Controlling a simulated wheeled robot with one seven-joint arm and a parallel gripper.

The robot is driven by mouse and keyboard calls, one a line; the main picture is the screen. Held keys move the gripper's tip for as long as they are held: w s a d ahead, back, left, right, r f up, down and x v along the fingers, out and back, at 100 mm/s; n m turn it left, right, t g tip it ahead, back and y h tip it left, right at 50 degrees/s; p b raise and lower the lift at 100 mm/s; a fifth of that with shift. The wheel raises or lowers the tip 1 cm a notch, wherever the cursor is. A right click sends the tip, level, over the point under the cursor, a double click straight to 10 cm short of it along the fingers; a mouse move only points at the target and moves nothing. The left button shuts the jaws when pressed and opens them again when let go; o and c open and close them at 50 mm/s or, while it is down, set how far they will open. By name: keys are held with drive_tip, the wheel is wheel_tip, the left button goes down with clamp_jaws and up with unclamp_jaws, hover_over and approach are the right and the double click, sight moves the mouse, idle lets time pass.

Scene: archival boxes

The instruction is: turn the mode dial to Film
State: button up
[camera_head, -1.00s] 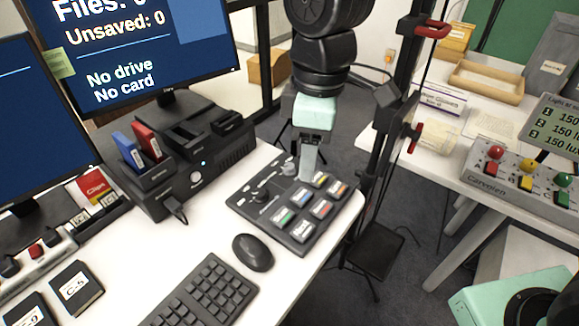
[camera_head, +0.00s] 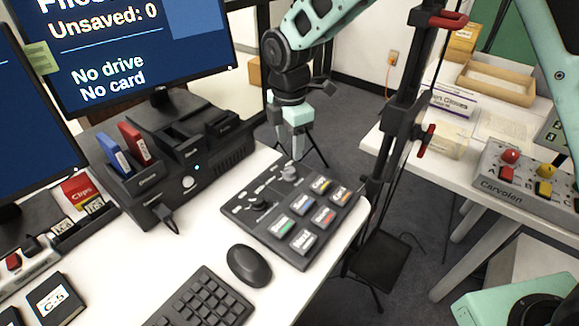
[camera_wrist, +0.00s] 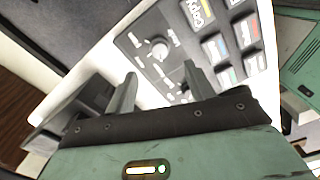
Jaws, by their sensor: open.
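The control panel (camera_head: 312,215) lies on the white desk, with two round controls and several coloured label buttons. A light grey knob (camera_head: 289,172) sits near its back edge, and a black knob (camera_head: 259,203) nearer its left side. I cannot read which one is the mode dial, nor its setting. My gripper (camera_head: 297,154) is open and empty, pointing down just above and behind the grey knob, apart from it. In the wrist view the grey knob (camera_wrist: 159,48) shows beyond the gap between the open fingertips (camera_wrist: 160,74). The black knob is partly hidden there by the right finger.
A black mouse (camera_head: 249,265) and keyboard (camera_head: 203,300) lie in front of the panel. A black dock (camera_head: 190,165) with blue and red cartridges stands to the left, below a monitor (camera_head: 140,40). A dark upright post with red handles (camera_head: 427,134) stands right of the desk.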

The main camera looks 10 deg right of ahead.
sight(289, 170)
wheel_tip(289, 170, down, 8)
drive_tip(key=shift+f, duration=0.15)
idle(0.3)
drive_tip(key=c, duration=1)
